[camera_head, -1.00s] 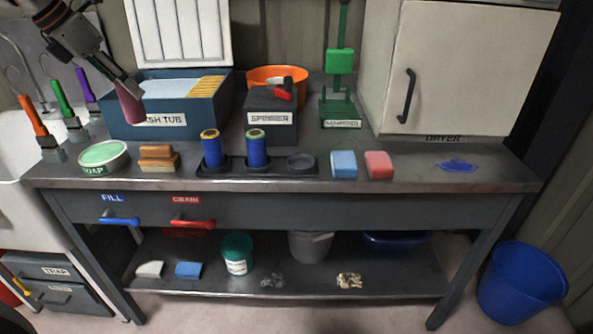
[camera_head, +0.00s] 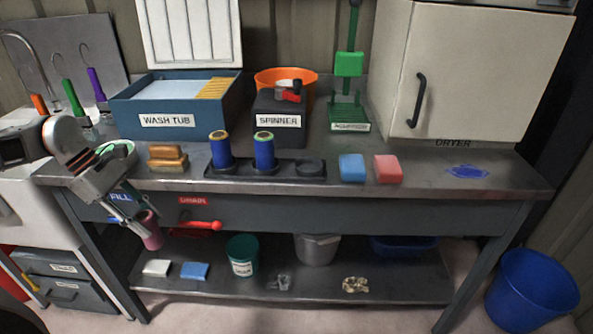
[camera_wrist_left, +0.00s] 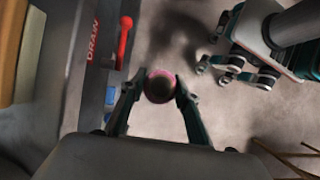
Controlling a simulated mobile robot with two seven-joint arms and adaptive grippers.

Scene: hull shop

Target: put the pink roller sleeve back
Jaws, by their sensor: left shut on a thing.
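The pink roller sleeve (camera_head: 151,234) is held upright or nearly so in my left gripper (camera_head: 138,220), in front of the bench's left part and below its top. In the left wrist view the sleeve (camera_wrist_left: 160,86) shows end-on between the two fingers, which close on its sides. On the bench a black tray (camera_head: 236,176) has three round places. Two hold blue rollers (camera_head: 220,152) (camera_head: 264,152); the right-hand place (camera_head: 310,167) is empty. My right gripper (camera_wrist_left: 238,66) shows only in the left wrist view, its finger opening unclear.
The wash tub (camera_head: 165,121) and spinner (camera_head: 277,122) are behind. The red drain handle (camera_head: 205,226) is close right of the sleeve.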

